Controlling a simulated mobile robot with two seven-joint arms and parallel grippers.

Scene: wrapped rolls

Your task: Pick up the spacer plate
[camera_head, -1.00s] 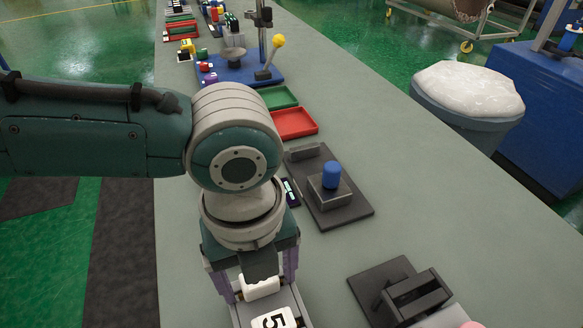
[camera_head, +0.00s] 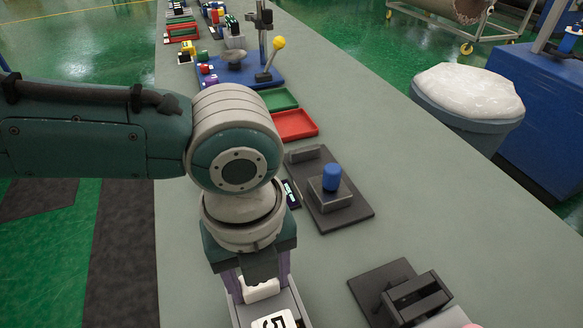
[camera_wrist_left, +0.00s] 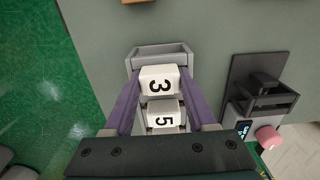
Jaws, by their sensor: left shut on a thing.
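The spacer plate, a white block marked 3 (camera_wrist_left: 160,81), sits at the far end of a grey holder (camera_wrist_left: 160,52) in the left wrist view. In the head view its white side (camera_head: 262,289) shows between the purple fingers of my left gripper (camera_head: 259,283). The gripper points down and is shut on it. A second white block marked 5 (camera_wrist_left: 163,115) is just nearer in the same holder; it also shows at the bottom of the head view (camera_head: 274,322). The plate's lower part is hidden. My right gripper is not in view.
A black fixture (camera_head: 412,296) stands right of the holder. Beyond is a dark plate with a blue-knobbed block (camera_head: 331,178). Red (camera_head: 296,124) and green (camera_head: 279,98) trays and a blue-based stand (camera_head: 240,68) are farther off. Bare bench lies between holder and fixture.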

